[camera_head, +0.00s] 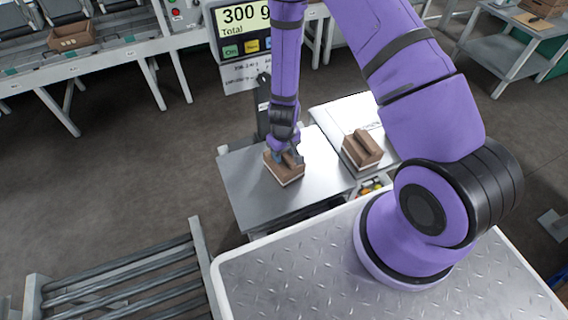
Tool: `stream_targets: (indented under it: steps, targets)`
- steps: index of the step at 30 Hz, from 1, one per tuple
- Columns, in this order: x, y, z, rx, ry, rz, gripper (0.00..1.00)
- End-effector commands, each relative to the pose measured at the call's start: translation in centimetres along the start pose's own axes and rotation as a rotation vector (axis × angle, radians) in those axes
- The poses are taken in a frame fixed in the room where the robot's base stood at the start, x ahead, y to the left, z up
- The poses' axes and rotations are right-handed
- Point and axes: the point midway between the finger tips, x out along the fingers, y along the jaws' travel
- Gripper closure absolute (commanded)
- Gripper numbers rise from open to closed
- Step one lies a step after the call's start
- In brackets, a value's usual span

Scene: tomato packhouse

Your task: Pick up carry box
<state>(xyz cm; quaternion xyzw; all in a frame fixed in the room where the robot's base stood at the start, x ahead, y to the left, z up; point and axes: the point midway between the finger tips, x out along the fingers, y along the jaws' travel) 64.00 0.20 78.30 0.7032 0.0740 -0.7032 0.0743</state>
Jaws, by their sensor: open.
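A small brown carry box (285,177) with a pale lower edge sits on the grey metal scale platform (240,185). My gripper (289,157) points down right at the top of this box, with its fingers around or beside the box's upper middle part. The fingers are open; whether they touch the box cannot be made out. A second, similar brown carry box (362,152) with a raised middle ridge stands to the right on a pale surface, apart from my gripper.
A roller conveyor (120,285) lies at lower left. A conveyor with a cardboard box (70,37) runs at back left. A grey trolley (505,60) stands at back right. Open floor lies at left.

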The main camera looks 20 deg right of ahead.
Motion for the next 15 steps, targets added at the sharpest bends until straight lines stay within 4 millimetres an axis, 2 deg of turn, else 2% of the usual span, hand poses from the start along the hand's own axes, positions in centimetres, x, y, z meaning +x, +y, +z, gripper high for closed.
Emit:
stream_targets:
  steps: [1,6,8,15]
  targets:
    - [-0.01,0.0,0.0,0.0,0.0,0.0,0.49]
    - [-0.02,0.0,0.0,0.0,0.0,0.0,0.88]
    - [-0.02,0.0,0.0,0.0,0.0,0.0,1.0]
    - [-0.04,0.01,-0.01,0.001,0.0,0.0,1.0]
